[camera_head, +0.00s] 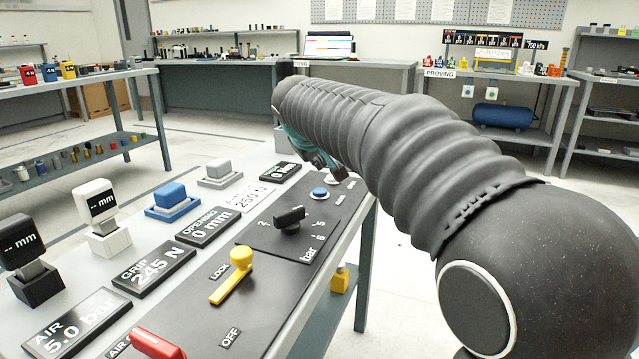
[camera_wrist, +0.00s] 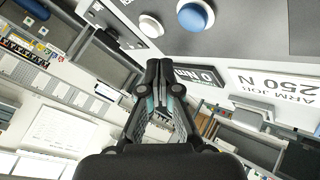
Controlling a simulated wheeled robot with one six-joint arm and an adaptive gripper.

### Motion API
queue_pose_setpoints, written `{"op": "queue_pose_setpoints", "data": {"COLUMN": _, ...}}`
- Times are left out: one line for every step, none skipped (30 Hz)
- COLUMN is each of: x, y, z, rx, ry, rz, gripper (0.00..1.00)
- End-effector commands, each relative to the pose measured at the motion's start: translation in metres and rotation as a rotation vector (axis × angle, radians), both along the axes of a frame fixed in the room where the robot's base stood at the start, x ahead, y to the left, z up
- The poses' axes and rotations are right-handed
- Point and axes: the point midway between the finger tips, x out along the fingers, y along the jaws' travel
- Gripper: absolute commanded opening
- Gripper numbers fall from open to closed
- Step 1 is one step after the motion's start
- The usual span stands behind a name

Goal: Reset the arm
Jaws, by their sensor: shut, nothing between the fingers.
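My gripper shows in the wrist view (camera_wrist: 159,80) with its two fingers together and nothing between them. My arm, in a ribbed dark sleeve, reaches across the head view from the lower right toward the panel's far end. The gripper is mostly hidden behind it there. The control panel (camera_head: 262,285) has a blue button (camera_head: 319,193), a white button (camera_head: 332,180), a black knob (camera_head: 289,217) and a yellow lock lever (camera_head: 232,275). In the wrist view the blue button (camera_wrist: 195,15) and white button (camera_wrist: 151,26) lie beyond the fingertips, apart from them.
A red lever (camera_head: 155,343) sits at the panel's near end. Display plates, including the grip plate (camera_head: 154,268), and several blocks line the bench's left side. Shelved benches stand left and at the back. A blue tank (camera_head: 502,115) lies on a shelf at right. Open floor surrounds the bench.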

Motion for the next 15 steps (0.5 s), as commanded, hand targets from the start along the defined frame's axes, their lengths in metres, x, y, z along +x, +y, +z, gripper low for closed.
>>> {"op": "queue_pose_setpoints", "data": {"x": 0.0000, "y": 0.0000, "z": 0.0085, "rx": 0.000, "ry": 0.000, "rz": 0.000, "gripper": 0.00}}
{"op": "queue_pose_setpoints", "data": {"x": 0.0000, "y": 0.0001, "z": 0.0109, "rx": 0.000, "ry": 0.000, "rz": 0.000, "gripper": 0.00}}
{"op": "queue_pose_setpoints", "data": {"x": 0.0000, "y": 0.0000, "z": 0.0136, "rx": 0.000, "ry": 0.000, "rz": 0.000, "gripper": 0.00}}
{"op": "queue_pose_setpoints", "data": {"x": -0.0001, "y": 0.0000, "z": 0.0150, "rx": 0.000, "ry": 0.001, "rz": -0.001, "gripper": 0.00}}
{"op": "queue_pose_setpoints", "data": {"x": -0.0001, "y": 0.0000, "z": 0.0158, "rx": 0.000, "ry": 0.001, "rz": -0.001, "gripper": 0.00}}
{"op": "queue_pose_setpoints", "data": {"x": -0.0001, "y": -0.0001, "z": 0.0163, "rx": 0.000, "ry": 0.001, "rz": -0.001, "gripper": 0.00}}
{"op": "queue_pose_setpoints", "data": {"x": 0.0000, "y": 0.0000, "z": 0.0162, "rx": 0.000, "ry": 0.001, "rz": -0.001, "gripper": 0.00}}
{"op": "queue_pose_setpoints", "data": {"x": 0.0000, "y": 0.0000, "z": 0.0158, "rx": 0.000, "ry": 0.001, "rz": -0.001, "gripper": 0.00}}
{"op": "queue_pose_setpoints", "data": {"x": 0.0000, "y": 0.0000, "z": 0.0152, "rx": 0.000, "ry": 0.001, "rz": -0.001, "gripper": 0.00}}
{"op": "queue_pose_setpoints", "data": {"x": -0.0001, "y": -0.0001, "z": 0.0150, "rx": 0.000, "ry": 0.001, "rz": -0.001, "gripper": 0.00}}
{"op": "queue_pose_setpoints", "data": {"x": -0.0001, "y": 0.0000, "z": 0.0149, "rx": -0.001, "ry": 0.001, "rz": 0.000, "gripper": 0.00}}
{"op": "queue_pose_setpoints", "data": {"x": -0.0001, "y": 0.0000, "z": 0.0149, "rx": 0.000, "ry": 0.001, "rz": -0.001, "gripper": 0.00}}
{"op": "queue_pose_setpoints", "data": {"x": -0.0001, "y": 0.0000, "z": 0.0149, "rx": 0.000, "ry": 0.001, "rz": -0.001, "gripper": 0.00}}
{"op": "queue_pose_setpoints", "data": {"x": -0.0002, "y": -0.0001, "z": 0.0149, "rx": 0.000, "ry": 0.001, "rz": -0.001, "gripper": 0.00}}
{"op": "queue_pose_setpoints", "data": {"x": -0.0009, "y": -0.0010, "z": 0.0151, "rx": 0.001, "ry": 0.001, "rz": -0.001, "gripper": 0.00}}
